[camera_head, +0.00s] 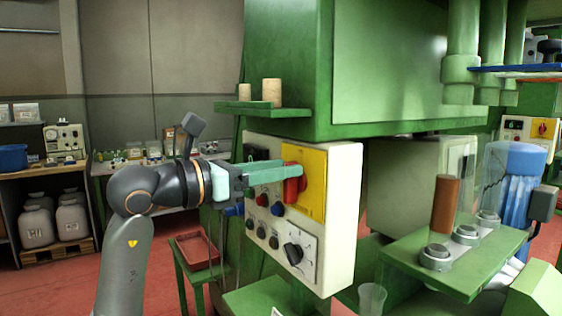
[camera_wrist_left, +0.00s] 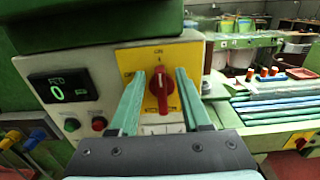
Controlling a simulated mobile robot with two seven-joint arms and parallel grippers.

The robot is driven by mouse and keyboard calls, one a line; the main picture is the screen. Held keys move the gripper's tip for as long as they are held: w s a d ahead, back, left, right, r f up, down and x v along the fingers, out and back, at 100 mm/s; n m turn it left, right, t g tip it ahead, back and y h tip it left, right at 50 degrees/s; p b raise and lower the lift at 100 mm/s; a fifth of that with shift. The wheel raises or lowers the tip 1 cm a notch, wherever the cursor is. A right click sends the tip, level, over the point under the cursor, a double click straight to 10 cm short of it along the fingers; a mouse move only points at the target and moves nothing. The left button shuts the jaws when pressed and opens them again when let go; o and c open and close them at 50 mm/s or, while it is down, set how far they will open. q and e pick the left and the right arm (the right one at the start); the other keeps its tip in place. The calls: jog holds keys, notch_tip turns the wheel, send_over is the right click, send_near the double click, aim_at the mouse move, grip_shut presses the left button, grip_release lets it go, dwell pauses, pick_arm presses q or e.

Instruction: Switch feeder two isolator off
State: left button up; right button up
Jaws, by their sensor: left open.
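A red rotary isolator knob (camera_head: 293,186) sits on a yellow plate (camera_head: 314,178) on the cream control panel (camera_head: 342,215). In the left wrist view the knob (camera_wrist_left: 159,91) stands about upright on its yellow plate (camera_wrist_left: 135,62), with small lettering above it. I cannot read a feeder number. My left gripper (camera_head: 292,169) is open at the knob. In the wrist view its two green fingers lie on either side of the knob; I cannot tell whether they touch it. My right gripper does not show.
The panel also has a display (camera_wrist_left: 60,90), several buttons and a black rotary switch (camera_head: 293,253). A green housing (camera_head: 285,60) overhangs it, with corks (camera_head: 271,92) on a ledge. Another panel with a red knob on yellow (camera_head: 543,129) stands far right. A green bench (camera_head: 470,262) is at right.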

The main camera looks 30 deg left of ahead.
pick_arm(q)
jog(key=shift+w+d, duration=0.15)
jog(key=shift+w, duration=0.2)
jog(key=shift+c, duration=0.3)
grip_shut()
